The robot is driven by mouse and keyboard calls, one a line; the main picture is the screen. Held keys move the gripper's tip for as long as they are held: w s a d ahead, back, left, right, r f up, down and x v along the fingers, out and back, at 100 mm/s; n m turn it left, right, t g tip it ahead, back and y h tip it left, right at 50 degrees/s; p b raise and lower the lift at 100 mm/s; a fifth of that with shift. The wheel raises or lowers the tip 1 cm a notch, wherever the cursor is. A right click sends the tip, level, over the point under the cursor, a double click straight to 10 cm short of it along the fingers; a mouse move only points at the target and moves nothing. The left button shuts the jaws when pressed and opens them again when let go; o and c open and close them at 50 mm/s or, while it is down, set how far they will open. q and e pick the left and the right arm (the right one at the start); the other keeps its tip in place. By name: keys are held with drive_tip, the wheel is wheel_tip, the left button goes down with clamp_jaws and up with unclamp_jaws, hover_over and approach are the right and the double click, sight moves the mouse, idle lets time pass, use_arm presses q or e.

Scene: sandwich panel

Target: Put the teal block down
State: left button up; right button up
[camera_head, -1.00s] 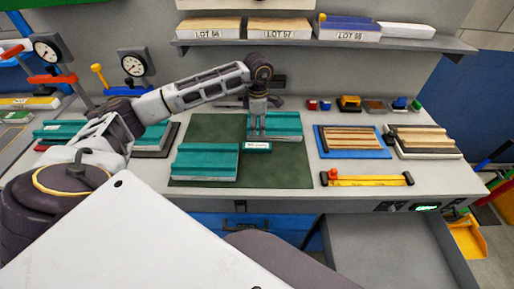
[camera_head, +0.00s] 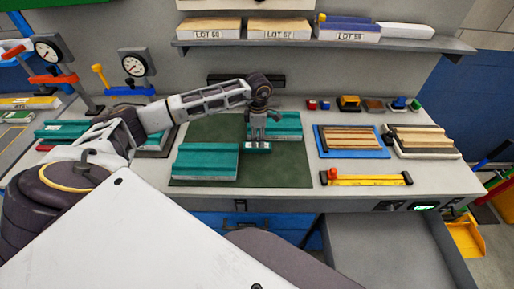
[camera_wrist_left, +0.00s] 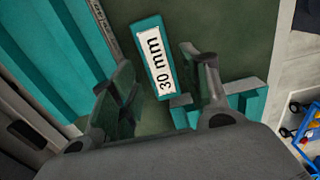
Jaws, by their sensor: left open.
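The small teal block (camera_head: 257,147) with a white label lies on the dark green mat (camera_head: 207,128), between two larger teal profiled panels. In the left wrist view the block (camera_wrist_left: 166,86) shows its label "30 mm" and lies just beyond the fingers. My left gripper (camera_head: 260,137) is open, directly above and behind the block. In the left wrist view its two fingers (camera_wrist_left: 160,82) are spread apart with nothing held between them. My right gripper is not in view.
One teal panel (camera_head: 205,162) lies left of the block, another (camera_head: 287,125) behind and right of it. A blue tray with wooden strips (camera_head: 352,141) and a yellow level (camera_head: 367,180) lie to the right. The mat's front right is clear.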

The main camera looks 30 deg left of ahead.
sight(258, 145)
use_arm(q)
wheel_tip(258, 145, down, 3)
drive_tip(key=shift+w+f+p, duration=0.15)
drive_tip(key=shift+f+p, duration=0.05)
drive_tip(key=shift+p, duration=0.35)
drive_tip(key=shift+f, duration=0.65)
drive_tip(key=shift+c, duration=0.3)
drive_tip(key=c, duration=0.9)
drive_tip(key=shift+r, duration=0.1)
wheel_tip(258, 145, up, 10)
drive_tip(key=b, duration=0.1)
drive_tip(key=shift+b, duration=0.35)
